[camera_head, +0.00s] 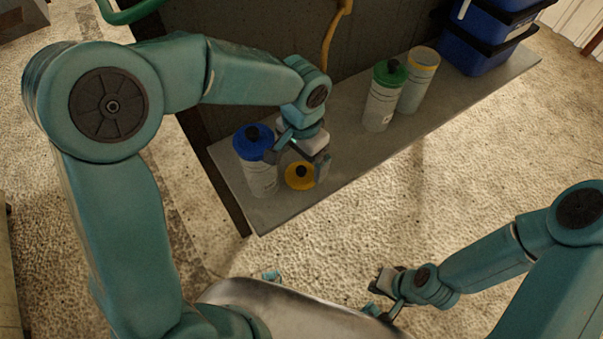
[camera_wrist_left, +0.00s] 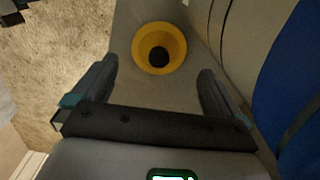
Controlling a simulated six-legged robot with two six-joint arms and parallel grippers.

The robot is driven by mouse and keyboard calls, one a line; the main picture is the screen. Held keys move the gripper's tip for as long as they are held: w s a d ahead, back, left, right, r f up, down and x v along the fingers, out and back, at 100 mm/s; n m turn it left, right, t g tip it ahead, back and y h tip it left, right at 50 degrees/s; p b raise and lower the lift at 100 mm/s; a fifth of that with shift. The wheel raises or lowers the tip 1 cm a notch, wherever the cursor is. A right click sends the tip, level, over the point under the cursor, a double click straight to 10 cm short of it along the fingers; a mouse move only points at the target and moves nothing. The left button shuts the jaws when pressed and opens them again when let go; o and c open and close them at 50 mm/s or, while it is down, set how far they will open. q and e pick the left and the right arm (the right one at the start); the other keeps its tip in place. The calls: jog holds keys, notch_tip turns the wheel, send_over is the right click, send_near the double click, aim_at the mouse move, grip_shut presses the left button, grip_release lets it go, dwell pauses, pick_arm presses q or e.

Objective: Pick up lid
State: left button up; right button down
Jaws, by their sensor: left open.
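A yellow lid (camera_head: 300,176) with a black knob lies on the grey shelf, near its front left end. In the left wrist view the lid (camera_wrist_left: 159,48) sits just beyond the fingertips, roughly centred between them. My left gripper (camera_head: 298,166) is open above the lid, and nothing is between its fingers (camera_wrist_left: 160,80). A white bottle with a blue lid (camera_head: 254,139) stands just left of the gripper. An open white bottle with a yellow rim (camera_head: 419,80) stands further back. My right gripper (camera_head: 385,290) is low at the right, away from the shelf; its jaw state is unclear.
A white bottle with a green lid (camera_head: 386,95) stands beside the open bottle. Blue bins (camera_head: 480,45) are stacked at the shelf's far right end. A dark panel rises behind the shelf (camera_head: 345,150). The shelf between lid and green-lidded bottle is clear.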

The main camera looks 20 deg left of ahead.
aim_at(303, 168)
pick_arm(q)
notch_tip(303, 168, down, 4)
jog(key=shift+s+d+f+b, duration=0.1)
jog(key=shift+b, duration=0.2)
jog(key=c, duration=1)
jog(key=shift+o, duration=0.2)
jog(key=shift+r, duration=0.25)
